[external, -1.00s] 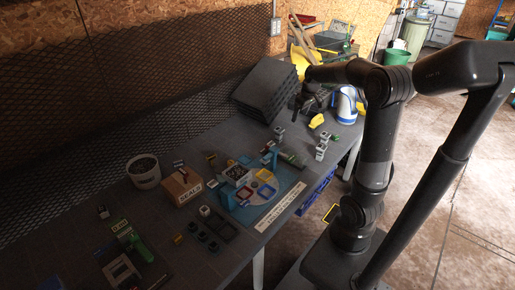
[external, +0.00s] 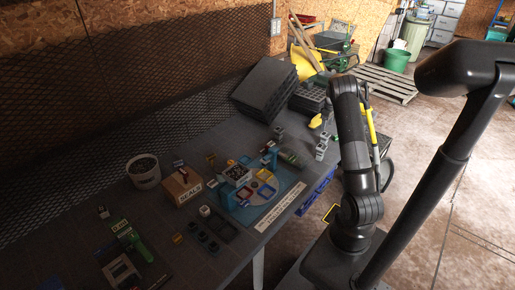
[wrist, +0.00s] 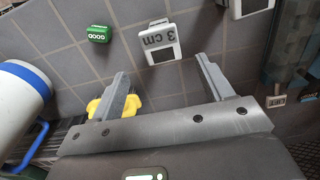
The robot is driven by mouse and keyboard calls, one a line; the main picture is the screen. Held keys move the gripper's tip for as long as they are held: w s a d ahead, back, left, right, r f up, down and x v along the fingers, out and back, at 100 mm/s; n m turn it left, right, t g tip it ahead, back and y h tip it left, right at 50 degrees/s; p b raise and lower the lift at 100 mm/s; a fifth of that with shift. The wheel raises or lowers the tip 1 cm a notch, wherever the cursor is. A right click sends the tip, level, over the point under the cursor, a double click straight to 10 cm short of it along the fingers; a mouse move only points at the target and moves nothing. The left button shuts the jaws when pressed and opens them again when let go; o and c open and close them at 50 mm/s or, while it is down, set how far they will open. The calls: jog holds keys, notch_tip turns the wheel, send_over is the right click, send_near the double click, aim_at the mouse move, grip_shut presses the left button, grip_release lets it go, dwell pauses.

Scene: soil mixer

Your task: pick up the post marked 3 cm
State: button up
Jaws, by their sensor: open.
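The post marked 3 cm (wrist: 161,43) stands out in the wrist view as a small pale block with a dark top and a "3 cm" label, which appears upside down. It is on the grey tiled surface, just beyond my fingertips. My gripper (wrist: 163,67) is open and empty, its two grey fingers apart, with the post ahead of the gap between them. The post and fingers do not touch in this picture. In the external view my arm hides my gripper, and I cannot tell which small block there is this post.
In the wrist view a green block (wrist: 98,34) lies left of the post and another pale post (wrist: 249,7) is up right. A yellow object (wrist: 112,107) is by the left finger. A white-and-blue container (wrist: 18,100) stands at far left. Black stacked trays (external: 266,86) show externally.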

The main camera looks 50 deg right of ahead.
aim_at(326, 134)
notch_tip(326, 134, down, 5)
jog(key=shift+r, duration=0.1)
jog(key=f, duration=0.5)
jog(key=shift+s+a+f, duration=0.1)
jog(key=shift+s+a, duration=0.05)
jog(key=shift+s, duration=0.2)
jog(key=c, duration=1.1)
